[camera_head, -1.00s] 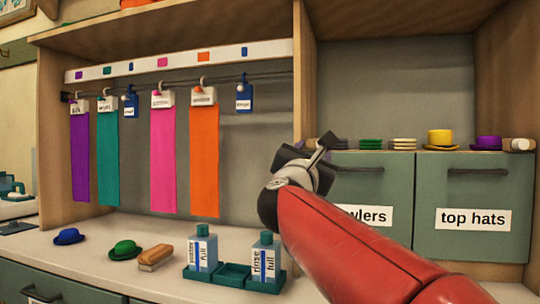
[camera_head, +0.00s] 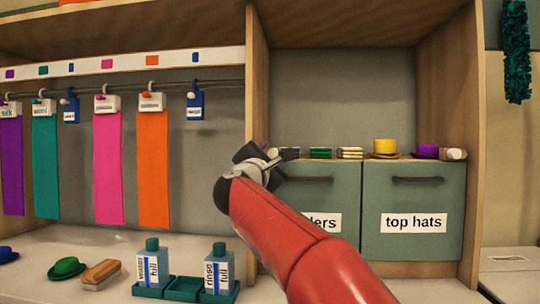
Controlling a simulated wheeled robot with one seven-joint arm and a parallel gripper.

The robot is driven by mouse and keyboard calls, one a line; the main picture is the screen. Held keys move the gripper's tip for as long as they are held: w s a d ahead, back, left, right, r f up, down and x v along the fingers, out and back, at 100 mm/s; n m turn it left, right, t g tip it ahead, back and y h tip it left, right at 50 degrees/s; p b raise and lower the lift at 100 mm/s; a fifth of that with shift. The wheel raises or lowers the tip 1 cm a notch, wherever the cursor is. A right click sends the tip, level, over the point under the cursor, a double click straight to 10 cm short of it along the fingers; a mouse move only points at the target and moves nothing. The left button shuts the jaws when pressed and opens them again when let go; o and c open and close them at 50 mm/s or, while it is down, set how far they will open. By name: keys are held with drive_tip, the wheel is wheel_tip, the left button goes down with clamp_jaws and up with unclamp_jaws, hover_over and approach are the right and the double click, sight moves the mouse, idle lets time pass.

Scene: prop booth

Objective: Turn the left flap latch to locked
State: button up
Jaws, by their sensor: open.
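The left flap (camera_head: 318,205) is a grey-green panel with a dark bar handle and a white label, partly covered by my arm, that ends in "lers". The right flap (camera_head: 413,235) is labelled "top hats". I cannot make out a latch on the left flap; its upper left part is behind my gripper. My gripper (camera_head: 262,158) is open, with no object seen in it. It appears in front of the flap's upper left corner and the upright divider; its distance from them is unclear.
Small hats and stacks stand on the ledge above the flaps, including a yellow hat (camera_head: 385,148) and a purple hat (camera_head: 426,150). Coloured ribbons hang at left. Bottles (camera_head: 219,268) in a green tray (camera_head: 183,288), a brush (camera_head: 101,274) and hats lie on the counter.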

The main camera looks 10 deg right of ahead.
drive_tip(key=c, duration=1)
